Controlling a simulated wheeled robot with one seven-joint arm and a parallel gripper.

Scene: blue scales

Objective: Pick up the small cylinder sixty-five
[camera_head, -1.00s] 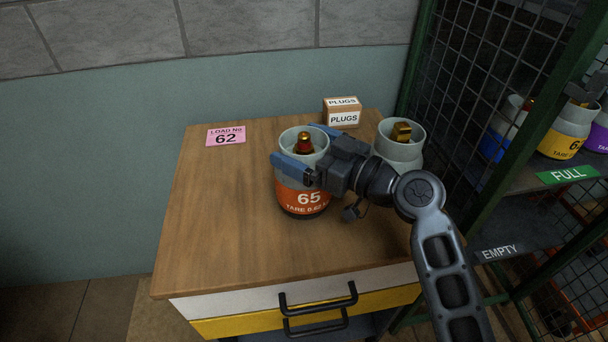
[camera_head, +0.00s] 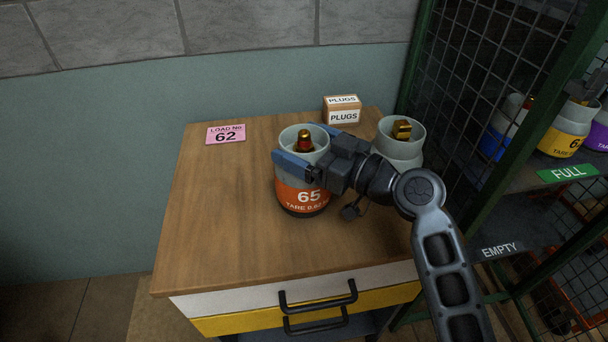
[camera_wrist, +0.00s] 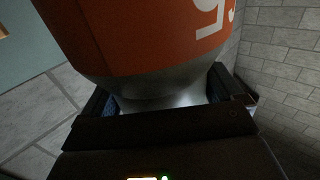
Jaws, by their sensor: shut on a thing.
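The small cylinder sixty-five (camera_head: 302,196) is grey with an orange band reading "65" and a tare mark, and has a brass valve inside its collar. It stands upright at the middle of the wooden cabinet top. My gripper (camera_head: 305,152) reaches in from the right, its blue-padded fingers on either side of the cylinder's upper body, shut on it. In the wrist view the cylinder (camera_wrist: 140,40) fills the space between the fingers (camera_wrist: 160,98). I cannot tell whether its base touches the wood.
A second grey cylinder (camera_head: 398,153) with a brass valve stands right behind my wrist. A plugs box (camera_head: 342,110) and a pink "LOAD No 62" card (camera_head: 225,135) lie on the cabinet top (camera_head: 215,220). The left side is clear. A green mesh cage (camera_head: 470,80) holds cylinders at right.

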